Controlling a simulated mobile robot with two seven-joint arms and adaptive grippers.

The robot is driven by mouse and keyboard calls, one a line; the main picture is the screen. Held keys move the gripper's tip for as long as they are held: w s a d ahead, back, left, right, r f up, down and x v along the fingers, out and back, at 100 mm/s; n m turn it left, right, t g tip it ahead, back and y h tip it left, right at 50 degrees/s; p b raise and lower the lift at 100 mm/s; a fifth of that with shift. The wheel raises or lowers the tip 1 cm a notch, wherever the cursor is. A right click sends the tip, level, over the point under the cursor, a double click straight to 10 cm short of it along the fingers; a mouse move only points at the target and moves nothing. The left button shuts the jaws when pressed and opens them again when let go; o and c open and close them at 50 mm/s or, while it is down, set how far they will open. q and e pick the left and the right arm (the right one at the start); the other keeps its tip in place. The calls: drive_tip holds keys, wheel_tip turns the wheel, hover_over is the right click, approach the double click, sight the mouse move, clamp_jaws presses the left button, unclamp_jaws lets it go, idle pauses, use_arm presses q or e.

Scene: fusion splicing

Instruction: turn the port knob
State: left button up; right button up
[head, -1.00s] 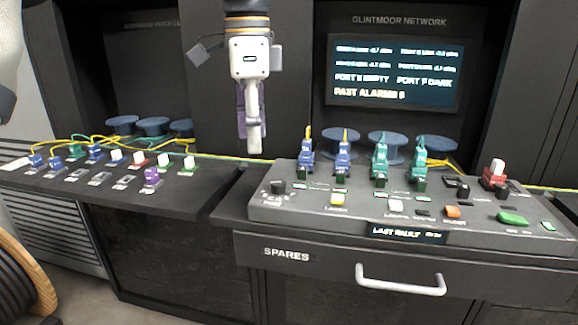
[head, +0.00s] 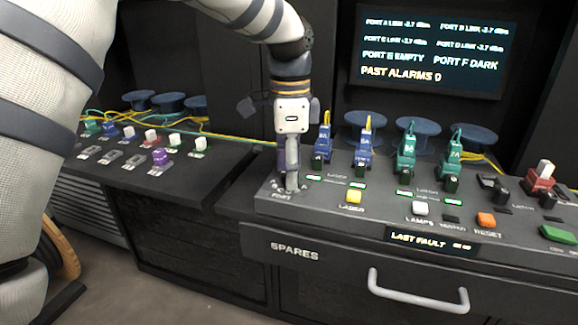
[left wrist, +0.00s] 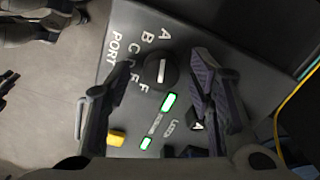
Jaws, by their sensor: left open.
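The port knob (left wrist: 160,72) is a round black dial with a white pointer line, on the sloped grey console (head: 330,205). Letters from A to F and the word PORT curve beside it in the left wrist view. My left gripper (head: 291,186) points down over the console's left end, and it hides the knob in the head view. In the left wrist view the gripper (left wrist: 162,74) is open, with one finger on each side of the knob and a visible gap to it. My right gripper is not in view.
A yellow button (head: 354,196) and green-lit labels lie just right of the knob. Blue connectors (head: 364,146) and teal connectors (head: 405,150) stand behind them. A screen (head: 435,50) reads PORT E EMPTY and PORT F DARK. A drawer handle (head: 418,298) juts out below.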

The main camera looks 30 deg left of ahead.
use_arm(q)
clamp_jaws()
drive_tip(key=shift+n, duration=0.4)
drive_tip(key=n, duration=0.3)
drive_tip(key=shift+n, duration=0.4)
drive_tip(key=n, duration=0.4)
drive_tip(key=shift+n, duration=0.3)
drive_tip(key=n, duration=0.4)
drive_tip(key=shift+n, duration=2.2)
